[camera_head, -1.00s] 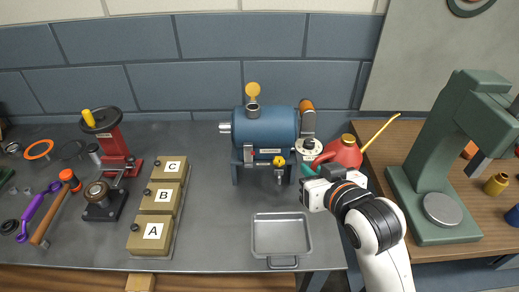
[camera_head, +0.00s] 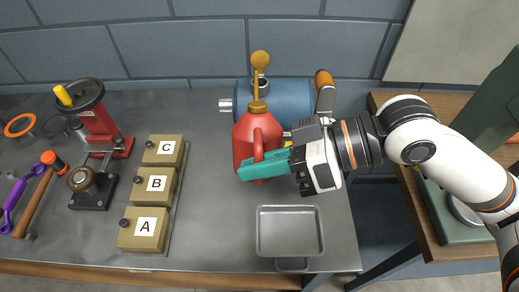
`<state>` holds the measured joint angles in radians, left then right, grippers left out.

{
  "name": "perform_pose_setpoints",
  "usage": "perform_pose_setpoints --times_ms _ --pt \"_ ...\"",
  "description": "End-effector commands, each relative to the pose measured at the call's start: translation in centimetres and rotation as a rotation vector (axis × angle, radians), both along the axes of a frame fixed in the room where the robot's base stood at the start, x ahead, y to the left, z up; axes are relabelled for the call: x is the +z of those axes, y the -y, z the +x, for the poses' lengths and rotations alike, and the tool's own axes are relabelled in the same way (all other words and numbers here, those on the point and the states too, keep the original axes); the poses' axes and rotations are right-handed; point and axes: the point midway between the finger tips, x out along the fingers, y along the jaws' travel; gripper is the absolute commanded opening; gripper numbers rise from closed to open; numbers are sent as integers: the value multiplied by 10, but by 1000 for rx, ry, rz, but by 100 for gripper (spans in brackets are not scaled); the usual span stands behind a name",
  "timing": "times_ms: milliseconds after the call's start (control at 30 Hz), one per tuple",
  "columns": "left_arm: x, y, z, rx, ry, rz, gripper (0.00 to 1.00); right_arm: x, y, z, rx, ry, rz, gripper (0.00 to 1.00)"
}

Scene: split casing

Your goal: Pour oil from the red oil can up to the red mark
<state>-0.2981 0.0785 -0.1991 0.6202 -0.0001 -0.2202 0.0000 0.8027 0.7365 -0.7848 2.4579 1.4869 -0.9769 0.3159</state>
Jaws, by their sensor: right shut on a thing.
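The red oil can (camera_head: 243,141) is held up off the bench in front of the blue tank, roughly upright, its brass spout rising toward the yellow round cap (camera_head: 260,58). My right gripper (camera_head: 262,166), with teal fingers, is shut on the can's handle at its lower part. The blue cylindrical tank (camera_head: 289,98) stands on the bench behind, with an open filler neck (camera_head: 262,84) on top; the can hides its left middle and front. The red mark cannot be made out. My left gripper is not in view.
An empty grey metal tray (camera_head: 290,232) lies in front of the tank. Boxes A (camera_head: 142,229), B (camera_head: 157,184) and C (camera_head: 164,150) stand to the left. A red press (camera_head: 101,125) and tools are farther left. Bare bench lies between boxes and tray.

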Motion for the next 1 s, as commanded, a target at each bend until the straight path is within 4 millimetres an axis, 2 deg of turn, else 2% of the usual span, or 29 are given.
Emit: perform_pose_setpoints --times_ms 33,267,367,1000 --pt "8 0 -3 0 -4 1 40 10 0 2 -2 -13 3 0" --pt "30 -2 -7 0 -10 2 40 33 0 7 -2 -132 3 0" --pt "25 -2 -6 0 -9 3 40 28 0 7 -1 -137 2 0" --pt "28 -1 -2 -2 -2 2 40 27 8 6 -1 -133 3 0"
